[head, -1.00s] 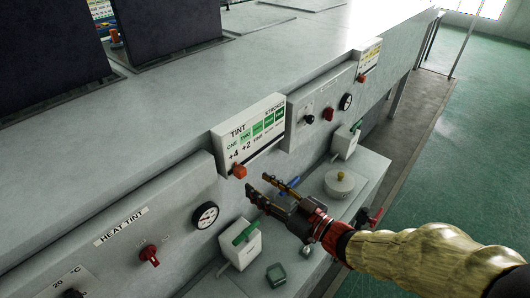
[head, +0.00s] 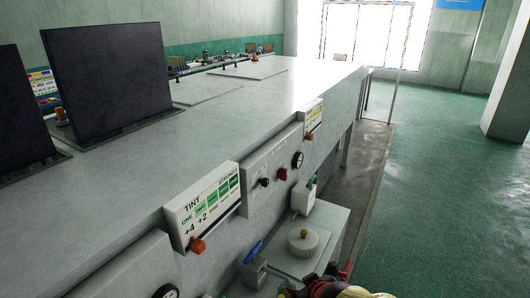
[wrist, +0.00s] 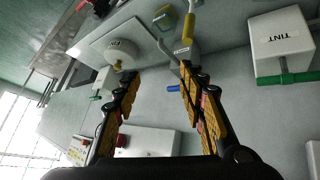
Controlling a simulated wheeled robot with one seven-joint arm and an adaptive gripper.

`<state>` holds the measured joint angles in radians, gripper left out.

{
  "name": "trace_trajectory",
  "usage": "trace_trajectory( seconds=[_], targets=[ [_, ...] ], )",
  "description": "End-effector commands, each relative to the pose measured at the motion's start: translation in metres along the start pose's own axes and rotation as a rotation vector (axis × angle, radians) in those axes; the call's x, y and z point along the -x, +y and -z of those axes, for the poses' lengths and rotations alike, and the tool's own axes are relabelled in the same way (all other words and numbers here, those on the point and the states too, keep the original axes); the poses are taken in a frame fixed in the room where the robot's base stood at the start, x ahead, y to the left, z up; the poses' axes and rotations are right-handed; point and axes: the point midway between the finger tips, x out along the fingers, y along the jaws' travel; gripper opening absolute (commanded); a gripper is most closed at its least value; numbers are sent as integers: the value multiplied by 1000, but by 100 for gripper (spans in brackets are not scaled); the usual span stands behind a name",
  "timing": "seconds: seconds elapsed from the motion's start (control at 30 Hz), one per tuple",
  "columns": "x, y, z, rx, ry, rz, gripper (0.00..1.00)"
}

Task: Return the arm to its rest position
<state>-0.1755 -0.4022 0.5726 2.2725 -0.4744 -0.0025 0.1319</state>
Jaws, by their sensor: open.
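My gripper (wrist: 158,72) shows in the wrist view with its two orange-padded fingers spread apart and nothing between them. In the head view only a red and dark part of my wrist and a bit of the gold arm show at the bottom edge, right of centre; the fingertips cannot be made out there. The gripper is in front of the machine's side, near the small shelf (head: 330,222) with the round lidded pot (head: 303,241).
A long grey machine (head: 250,95) fills the left and middle. Its side carries a TINT panel (head: 203,207), knobs and dials. A white TINT box (wrist: 281,42) with a green bar is at right in the wrist view. Green floor (head: 440,180) at right is clear.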

Motion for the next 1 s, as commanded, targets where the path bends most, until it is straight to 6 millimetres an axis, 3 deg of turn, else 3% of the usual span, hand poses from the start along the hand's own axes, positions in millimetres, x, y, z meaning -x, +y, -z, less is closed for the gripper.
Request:
trace_trajectory(
  seconds=[0.13,0.33,0.5,0.6,0.8,1.0],
  targets=[
    [45,24,-35,-94,-168,-59,41],
    [118,25,-76,-242,-349,-61,41],
    [181,12,-90,-364,-408,-22,41],
    [213,7,-86,-430,-376,-9,41],
    [248,22,-63,-475,-242,-48,41],
    [253,27,-62,-488,-225,-64,41]
  ],
)
